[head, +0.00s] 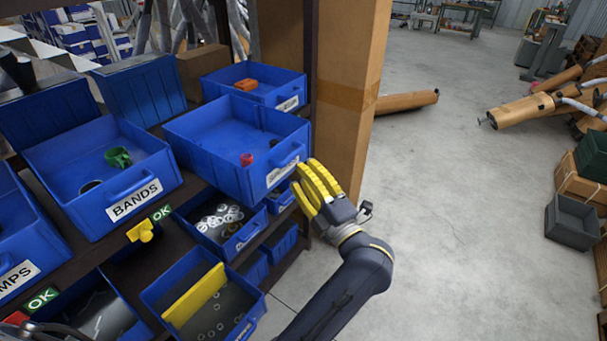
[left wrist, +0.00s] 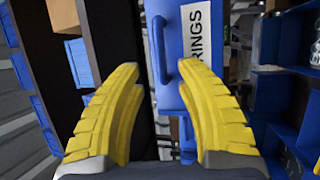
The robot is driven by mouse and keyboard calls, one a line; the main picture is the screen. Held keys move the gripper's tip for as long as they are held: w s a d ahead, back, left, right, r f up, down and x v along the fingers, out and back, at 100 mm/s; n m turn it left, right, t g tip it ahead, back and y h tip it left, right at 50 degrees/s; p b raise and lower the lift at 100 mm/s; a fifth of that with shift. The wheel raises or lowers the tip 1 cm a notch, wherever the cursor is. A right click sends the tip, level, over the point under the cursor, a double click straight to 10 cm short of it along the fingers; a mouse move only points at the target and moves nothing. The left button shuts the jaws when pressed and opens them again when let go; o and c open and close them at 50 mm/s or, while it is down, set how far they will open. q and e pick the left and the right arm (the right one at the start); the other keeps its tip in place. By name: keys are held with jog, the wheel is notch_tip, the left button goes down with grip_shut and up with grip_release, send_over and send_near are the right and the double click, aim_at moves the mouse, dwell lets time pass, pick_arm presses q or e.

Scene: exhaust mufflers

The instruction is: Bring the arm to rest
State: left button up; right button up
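My left gripper (head: 306,182) has yellow fingers and is just in front of the right front corner of a blue bin (head: 222,158). That bin juts out of the shelf and holds a small red part (head: 247,160). In the left wrist view the left gripper (left wrist: 160,67) has its fingers spread, with nothing seen held between them. I cannot tell whether a finger touches the bin. My right gripper does not show.
The shelf holds several more blue bins, including the BANDS bin (head: 98,165) with a green part (head: 118,157). A cardboard box (head: 345,90) stands beside the shelf. Open concrete floor (head: 450,200) lies to the right. A grey crate (head: 572,222) stands at far right.

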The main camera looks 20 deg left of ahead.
aim_at(293, 153)
pick_arm(q)
jog(key=shift+s+d+h, duration=0.2)
jog(key=shift+d+h, duration=0.2)
jog(key=shift+d, duration=0.7)
jog(key=x, duration=0.8)
jog(key=shift+a, duration=0.25)
jog(key=shift+w+a, duration=0.1)
jog(key=shift+a, duration=0.25)
